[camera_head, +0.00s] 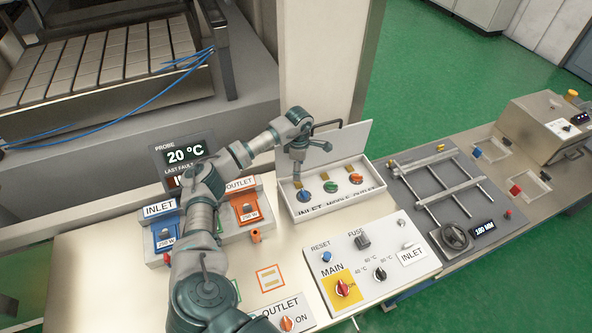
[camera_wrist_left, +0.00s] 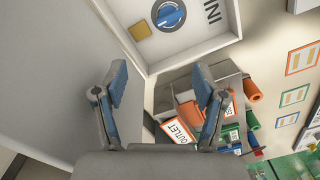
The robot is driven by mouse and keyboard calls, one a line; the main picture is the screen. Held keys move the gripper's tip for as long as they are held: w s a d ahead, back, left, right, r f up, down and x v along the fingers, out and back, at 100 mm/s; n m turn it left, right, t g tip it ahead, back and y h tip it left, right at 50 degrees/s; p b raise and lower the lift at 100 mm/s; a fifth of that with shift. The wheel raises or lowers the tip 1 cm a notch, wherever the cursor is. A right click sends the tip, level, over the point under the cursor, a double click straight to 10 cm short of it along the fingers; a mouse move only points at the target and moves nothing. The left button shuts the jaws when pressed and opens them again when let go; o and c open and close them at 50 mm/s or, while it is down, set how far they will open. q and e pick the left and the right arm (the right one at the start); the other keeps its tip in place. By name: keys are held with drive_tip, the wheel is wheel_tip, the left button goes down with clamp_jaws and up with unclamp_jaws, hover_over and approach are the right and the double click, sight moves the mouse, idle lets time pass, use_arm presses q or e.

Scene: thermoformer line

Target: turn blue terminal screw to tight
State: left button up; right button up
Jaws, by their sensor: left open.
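The blue terminal screw (camera_head: 303,187) is a round, slotted knob at the left of a row inside an open white terminal box (camera_head: 320,211). A green screw (camera_head: 331,187) and an orange screw (camera_head: 355,178) sit to its right. In the left wrist view the blue screw (camera_wrist_left: 169,15) shows at the top, beyond the fingertips. My left gripper (camera_head: 297,168) hangs over the left back of the box, close to the blue screw and apart from it. In the left wrist view its fingers (camera_wrist_left: 165,80) are spread and empty. My right gripper is not in view.
The box's raised lid (camera_head: 345,145) stands behind the screws. Orange OUTLET (camera_head: 248,208) and blue INLET (camera_head: 166,232) units stand left. A control panel (camera_head: 372,262) with switches lies in front. A clamp frame with handwheel (camera_head: 453,238) is at right.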

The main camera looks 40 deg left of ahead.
use_arm(q)
drive_tip(key=w+d+r+n+b, duration=0.1)
drive_tip(key=d+r+n+b, duration=0.2)
drive_tip(key=b, duration=0.5)
drive_tip(key=n+b, duration=0.3)
drive_tip(key=b, duration=0.3)
hover_over(303, 192)
drive_tip(key=d, duration=0.1)
wheel_tip(303, 192, down, 4)
drive_tip(key=f, duration=0.3)
drive_tip(key=a+f, duration=0.1)
drive_tip(key=f, duration=0.5)
drive_tip(key=shift+w+a, duration=0.15)
drive_tip(key=shift+a, duration=0.05)
drive_tip(key=shift+f, duration=0.55)
drive_tip(key=shift+d, duration=0.6)
drive_tip(key=shift+d+r, duration=0.1)
drive_tip(key=shift+r, duration=0.1)
drive_tip(key=shift+c, duration=1.4)
drive_tip(key=shift+f, duration=0.1)
drive_tip(key=c, duration=0.8)
drive_tip(key=shift+a+f, duration=0.1)
drive_tip(key=shift+a, duration=0.35)
drive_tip(key=shift+c, duration=0.3)
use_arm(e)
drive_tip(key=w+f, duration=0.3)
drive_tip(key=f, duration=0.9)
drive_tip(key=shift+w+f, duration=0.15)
